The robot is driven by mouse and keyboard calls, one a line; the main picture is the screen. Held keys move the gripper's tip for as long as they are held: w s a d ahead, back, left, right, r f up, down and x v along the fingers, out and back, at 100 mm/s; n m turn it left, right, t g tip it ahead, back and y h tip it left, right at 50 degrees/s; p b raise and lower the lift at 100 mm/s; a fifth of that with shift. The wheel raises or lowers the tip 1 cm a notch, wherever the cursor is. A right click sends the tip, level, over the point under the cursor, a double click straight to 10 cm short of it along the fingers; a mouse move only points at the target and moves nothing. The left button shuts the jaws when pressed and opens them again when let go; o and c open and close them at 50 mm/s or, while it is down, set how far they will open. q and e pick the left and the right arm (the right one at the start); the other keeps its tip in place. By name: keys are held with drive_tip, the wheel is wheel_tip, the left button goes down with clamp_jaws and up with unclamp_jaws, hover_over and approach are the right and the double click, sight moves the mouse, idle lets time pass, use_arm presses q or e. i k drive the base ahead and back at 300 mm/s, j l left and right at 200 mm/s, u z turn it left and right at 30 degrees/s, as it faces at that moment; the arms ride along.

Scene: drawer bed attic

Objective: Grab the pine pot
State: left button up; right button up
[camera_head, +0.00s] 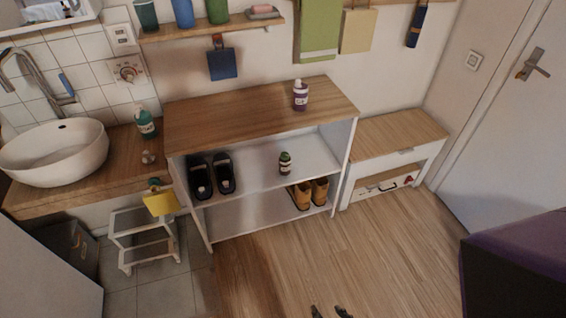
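No pot in view can be surely told as the pine pot. A small dark green bottle-like pot (285,163) with a pale label stands upright on the upper inner shelf of the white shoe rack. A purple bottle (300,96) with a white cap stands on the rack's wooden top. A green bottle (146,123) stands on the counter by the sink. Two dark fingertips, apparently of my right gripper (330,312), show at the bottom edge. They are apart with nothing seen between them, far from the rack. My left gripper is not in view.
The shoe rack (235,121) holds dark shoes (212,176) and tan shoes (308,192). A white step stool (146,240) stands at left, a low bench (395,135) at right. A purple-black block (515,265) fills the lower right. The wooden floor before the rack is clear.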

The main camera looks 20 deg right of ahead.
sight(284, 165)
drive_tip(key=i+l+u, duration=0.15)
drive_tip(key=l, duration=0.55)
drive_tip(key=i+l+u, duration=0.15)
drive_tip(key=l, duration=0.55)
drive_tip(key=i+l+u, duration=0.15)
drive_tip(key=l, duration=0.6)
drive_tip(key=i+l+u, duration=0.15)
drive_tip(key=l, duration=0.6)
drive_tip(key=k+j, duration=0.05)
